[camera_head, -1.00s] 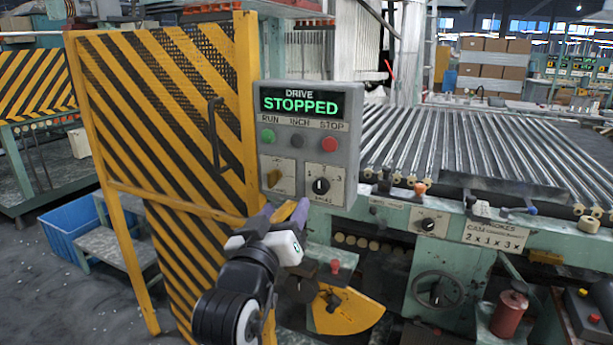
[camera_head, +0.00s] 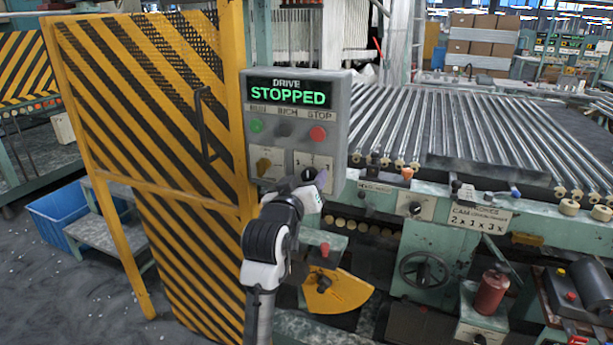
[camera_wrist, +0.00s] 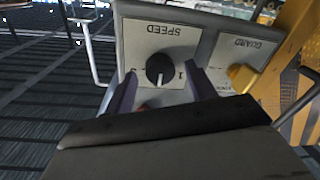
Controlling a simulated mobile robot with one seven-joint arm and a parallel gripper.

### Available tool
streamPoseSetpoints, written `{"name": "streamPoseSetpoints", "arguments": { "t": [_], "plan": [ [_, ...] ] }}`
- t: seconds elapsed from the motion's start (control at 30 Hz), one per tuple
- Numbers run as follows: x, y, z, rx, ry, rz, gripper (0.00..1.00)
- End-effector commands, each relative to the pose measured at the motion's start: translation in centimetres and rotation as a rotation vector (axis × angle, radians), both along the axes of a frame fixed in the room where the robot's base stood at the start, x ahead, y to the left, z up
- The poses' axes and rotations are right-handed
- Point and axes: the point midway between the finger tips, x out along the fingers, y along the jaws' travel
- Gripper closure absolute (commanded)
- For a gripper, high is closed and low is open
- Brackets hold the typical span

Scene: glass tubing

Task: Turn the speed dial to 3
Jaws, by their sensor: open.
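The speed dial (camera_wrist: 160,69) is a round black knob on a white plate (camera_wrist: 175,33) marked SPEED, upside down in the wrist view. Its white mark points to the picture's bottom. A 1 shows to its right; the numeral at its left is partly covered. My gripper (camera_wrist: 161,80) is open, with one purple finger on each side of the dial. No finger visibly touches the knob. In the head view my gripper (camera_head: 314,184) is at the lower right of the grey control box (camera_head: 338,112) and covers much of the speed plate.
The box display (camera_head: 290,93) reads STOPPED. Below it are a green button (camera_head: 256,126), a dark button and a red button (camera_head: 318,134). The yellow guard switch (camera_head: 264,165) is close to my gripper, left of the dial. A yellow-black striped guard (camera_head: 150,95) stands left of the box.

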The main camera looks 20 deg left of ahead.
Motion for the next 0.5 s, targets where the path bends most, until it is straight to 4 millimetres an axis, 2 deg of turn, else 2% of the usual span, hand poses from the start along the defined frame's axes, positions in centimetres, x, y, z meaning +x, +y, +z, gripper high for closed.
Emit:
{"name": "streamPoseSetpoints", "arguments": {
  "t": [0.1, 0.37, 0.5],
  "plan": [
    [0.63, 0.02, 0.01, 0.0, 0.0, 0.0, 0.44],
    [0.74, 0.02, -0.04, 0.0, -0.001, 0.0, 0.44],
    [0.73, 0.02, -0.04, 0.0, -0.001, 0.0, 0.6]
  ]
}}
